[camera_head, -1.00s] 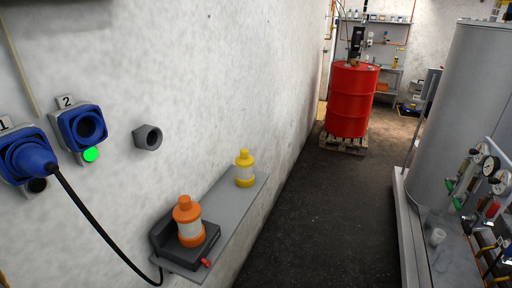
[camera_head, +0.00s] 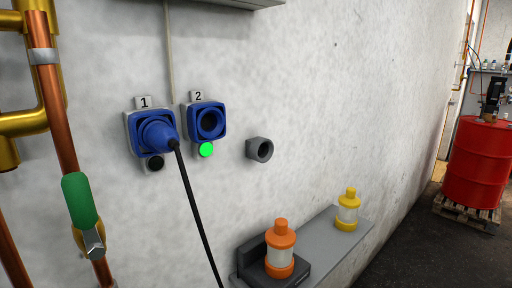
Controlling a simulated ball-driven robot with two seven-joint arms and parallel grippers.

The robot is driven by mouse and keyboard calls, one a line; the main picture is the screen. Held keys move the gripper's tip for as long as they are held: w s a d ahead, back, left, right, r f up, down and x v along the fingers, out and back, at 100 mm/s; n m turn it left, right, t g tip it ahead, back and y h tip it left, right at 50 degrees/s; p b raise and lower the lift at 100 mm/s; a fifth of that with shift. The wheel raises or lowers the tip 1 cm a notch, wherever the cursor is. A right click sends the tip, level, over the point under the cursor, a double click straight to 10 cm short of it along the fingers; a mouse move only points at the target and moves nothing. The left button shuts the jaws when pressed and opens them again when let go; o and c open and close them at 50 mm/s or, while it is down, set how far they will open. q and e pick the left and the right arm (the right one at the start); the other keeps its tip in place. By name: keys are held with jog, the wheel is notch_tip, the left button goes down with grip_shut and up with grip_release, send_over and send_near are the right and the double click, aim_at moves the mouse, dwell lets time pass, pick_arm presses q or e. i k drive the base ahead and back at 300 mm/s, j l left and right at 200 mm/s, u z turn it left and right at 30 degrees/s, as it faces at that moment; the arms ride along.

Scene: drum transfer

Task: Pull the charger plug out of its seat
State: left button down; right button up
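The blue charger plug (camera_head: 158,136) sits in the blue wall socket marked 1 (camera_head: 131,123). Its black cable (camera_head: 196,212) hangs down from it towards the shelf. The round light below socket 1 is dark (camera_head: 154,163). Socket 2 (camera_head: 208,122) is to its right and is empty, with a lit green light (camera_head: 206,149) below it. Neither of my grippers shows in the view.
A grey hollow holder (camera_head: 259,150) is on the wall right of socket 2. Copper pipes with a green-handled valve (camera_head: 80,200) stand left. A red drum (camera_head: 477,165) is far right.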

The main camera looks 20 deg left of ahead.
aim_at(158, 135)
jog(key=j+u, duration=0.2)
jog(key=u, duration=1.05)
